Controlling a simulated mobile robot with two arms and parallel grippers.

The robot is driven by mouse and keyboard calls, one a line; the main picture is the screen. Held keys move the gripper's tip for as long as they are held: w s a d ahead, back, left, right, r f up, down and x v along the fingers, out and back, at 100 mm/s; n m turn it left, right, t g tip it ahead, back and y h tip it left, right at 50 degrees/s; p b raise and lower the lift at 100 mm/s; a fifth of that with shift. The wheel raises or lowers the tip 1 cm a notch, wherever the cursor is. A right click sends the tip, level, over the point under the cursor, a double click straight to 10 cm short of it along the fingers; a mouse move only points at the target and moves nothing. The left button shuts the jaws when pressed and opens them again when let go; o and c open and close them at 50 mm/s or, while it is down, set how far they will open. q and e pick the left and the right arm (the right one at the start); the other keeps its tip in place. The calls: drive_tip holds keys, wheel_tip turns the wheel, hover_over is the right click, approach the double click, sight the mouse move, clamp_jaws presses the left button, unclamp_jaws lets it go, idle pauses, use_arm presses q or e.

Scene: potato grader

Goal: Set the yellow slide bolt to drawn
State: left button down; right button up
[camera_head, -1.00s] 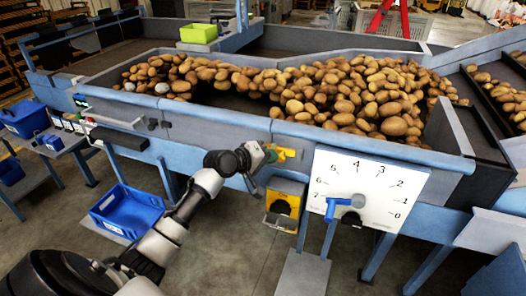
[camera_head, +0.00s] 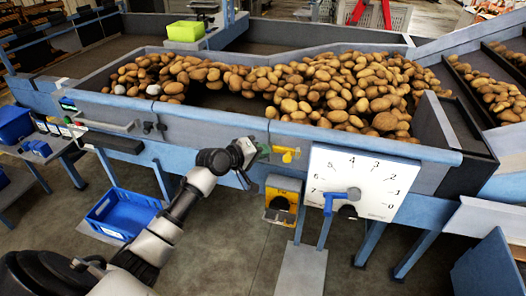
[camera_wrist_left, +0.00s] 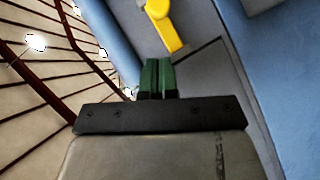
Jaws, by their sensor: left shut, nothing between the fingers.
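The yellow slide bolt (camera_head: 287,153) is on the grey side wall of the potato hopper, left of the white dial. My left gripper (camera_head: 263,151) is just left of the bolt, its green fingers shut and empty. In the left wrist view, the shut fingers (camera_wrist_left: 157,78) point toward the wall, and the yellow bolt part (camera_wrist_left: 164,24) shows beyond them, apart from the tips. The bolt's full travel is too small to read in the head view. My right gripper is in neither view.
The white dial plate (camera_head: 370,182) with a blue pointer (camera_head: 331,200) is right of the bolt. A yellow box with a black round part (camera_head: 282,203) hangs below it. Potatoes (camera_head: 340,90) fill the hopper above. A blue crate (camera_head: 122,213) stands lower left.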

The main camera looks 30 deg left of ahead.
use_arm(q)
drive_tip(key=b+v, duration=0.1)
drive_tip(key=v, duration=0.7)
drive_tip(key=shift+s, duration=0.45)
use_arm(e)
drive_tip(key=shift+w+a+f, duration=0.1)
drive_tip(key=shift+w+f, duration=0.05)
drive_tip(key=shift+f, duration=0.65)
use_arm(q)
drive_tip(key=shift+d+r, duration=0.1)
